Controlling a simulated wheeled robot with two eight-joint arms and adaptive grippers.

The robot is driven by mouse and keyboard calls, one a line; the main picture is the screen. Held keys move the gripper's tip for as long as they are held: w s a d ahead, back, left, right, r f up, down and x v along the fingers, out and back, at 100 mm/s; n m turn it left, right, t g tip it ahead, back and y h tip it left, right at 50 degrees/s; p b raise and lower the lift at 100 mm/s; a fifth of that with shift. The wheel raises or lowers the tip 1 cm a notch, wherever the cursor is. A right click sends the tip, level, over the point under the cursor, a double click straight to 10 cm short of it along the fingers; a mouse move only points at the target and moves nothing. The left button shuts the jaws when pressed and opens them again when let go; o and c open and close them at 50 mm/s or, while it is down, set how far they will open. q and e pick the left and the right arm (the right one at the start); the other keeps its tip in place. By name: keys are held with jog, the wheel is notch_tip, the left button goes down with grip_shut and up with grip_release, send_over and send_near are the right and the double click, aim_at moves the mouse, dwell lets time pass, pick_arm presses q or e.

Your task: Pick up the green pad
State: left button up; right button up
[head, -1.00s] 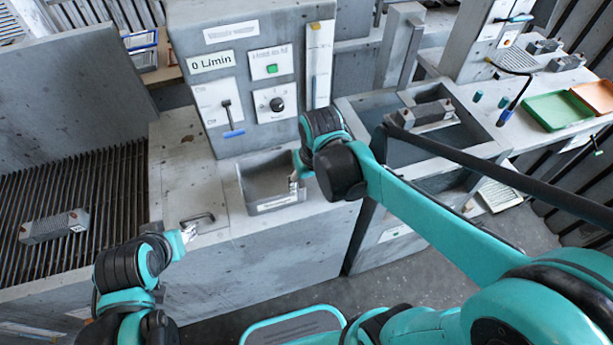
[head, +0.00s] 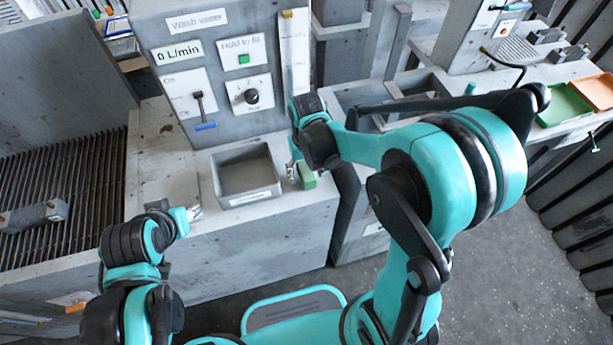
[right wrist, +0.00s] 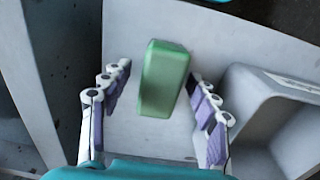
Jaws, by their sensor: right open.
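The green pad (head: 306,176) is a small green block on the grey bench top, just right of the open bin. In the right wrist view the green pad (right wrist: 163,78) lies between the spread fingers of my right gripper (right wrist: 160,74), with a gap on each side. The right gripper (head: 293,172) is open and close to the pad in the head view; its wrist hides part of it. My left gripper (head: 194,213) is low over the bench front, left of the bin; its fingers are too small to judge.
The open grey bin (head: 247,176) stands close to the left of the pad. A control panel (head: 215,75) with a lever, knob and green button rises behind. A green tray (head: 563,105) and an orange tray (head: 594,92) lie at the far right.

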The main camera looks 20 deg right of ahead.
aim_at(306, 170)
jog(key=c, duration=1.3)
jog(key=shift+r, duration=0.1)
jog(key=shift+r+p, duration=0.4)
jog(key=shift+r, duration=0.2)
notch_tip(306, 170, up, 3)
jog(key=shift+f+p, duration=0.1)
jog(key=shift+p, duration=0.6)
jog(key=s+r+p, duration=0.3)
jog(key=s+r, duration=0.3)
jog(key=s, duration=0.5)
jog(key=shift+s+r+p, duration=0.4)
